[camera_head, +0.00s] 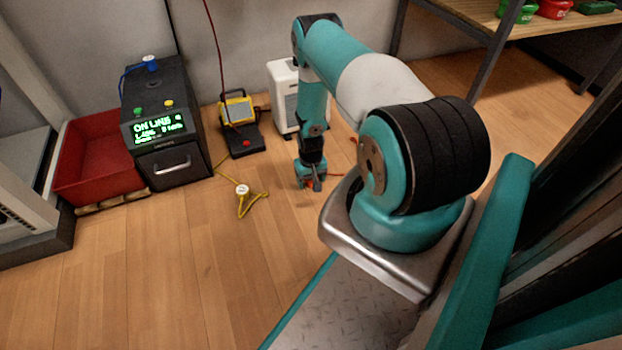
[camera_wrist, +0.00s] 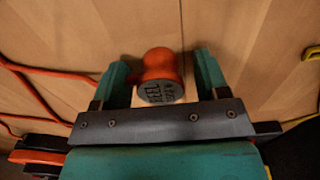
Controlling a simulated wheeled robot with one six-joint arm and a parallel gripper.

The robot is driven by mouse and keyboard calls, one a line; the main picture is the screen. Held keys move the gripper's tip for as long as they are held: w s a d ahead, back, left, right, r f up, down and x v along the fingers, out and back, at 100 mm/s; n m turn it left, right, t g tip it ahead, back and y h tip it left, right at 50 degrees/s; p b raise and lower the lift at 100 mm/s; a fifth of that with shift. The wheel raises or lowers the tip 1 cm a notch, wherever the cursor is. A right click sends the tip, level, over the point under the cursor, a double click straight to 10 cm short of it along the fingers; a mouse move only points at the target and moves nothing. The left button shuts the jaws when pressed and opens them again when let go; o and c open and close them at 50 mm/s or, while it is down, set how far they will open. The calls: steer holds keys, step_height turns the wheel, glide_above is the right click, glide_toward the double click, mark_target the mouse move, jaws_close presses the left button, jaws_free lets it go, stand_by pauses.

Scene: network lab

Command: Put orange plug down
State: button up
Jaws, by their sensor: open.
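The orange plug (camera_wrist: 160,72) is in the wrist view, with a round orange body and a grey lettered end. It sits between the two teal fingers of my gripper (camera_wrist: 161,68), with a visible gap on each side. The fingers are open. An orange cable (camera_wrist: 32,95) lies on the wooden floor to the left of the plug. In the head view my gripper (camera_head: 311,184) points down close to the floor. Only a small bit of orange shows there, so the plug is mostly hidden.
A white vented unit (camera_head: 285,92) stands behind my gripper. A yellow-and-black device (camera_head: 238,112) is left of it. A yellow cable with a white-topped plug (camera_head: 242,190) lies on the floor. A black cabinet with a green display (camera_head: 165,160) and a red bin (camera_head: 95,158) stand farther left. The front floor is clear.

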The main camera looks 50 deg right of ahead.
step_height(320, 180, up, 12)
steer(key=p, duration=0.6)
steer(key=w+a+r+n+t, duration=0.1)
steer(key=w+a+r, duration=0.3)
steer(key=r, duration=0.3)
steer(key=w+a+r+n, duration=0.1)
steer(key=w+a+r, duration=0.25)
steer(key=r, duration=0.35)
steer(key=a+r+n+y, duration=0.2)
steer(key=a+r+n, duration=0.2)
steer(key=a+r, duration=1.15)
steer(key=s+a+r+n+y, duration=0.1)
steer(key=s+a+r+n, duration=0.1)
steer(key=s+a+r, duration=0.4)
steer(key=s+a+r+n, duration=0.25)
steer(key=a+r, duration=0.25)
steer(key=r, duration=0.3)
steer(key=s+a+r+n, duration=0.1)
steer(key=s+a+r, duration=0.1)
steer(key=s, duration=0.5)
steer(key=s+a+r+n+g+y, duration=0.1)
steer(key=s+a+r+n, duration=0.1)
steer(key=s, duration=0.5)
steer(key=shift+s+r, duration=0.15)
steer(key=shift+r, duration=0.3)
steer(key=shift+a+r, duration=0.1)
step_height(320, 180, up, 46)
steer(key=p, duration=4.6)
steer(key=shift+r+p, duration=0.2)
steer(key=shift+p, duration=0.2)
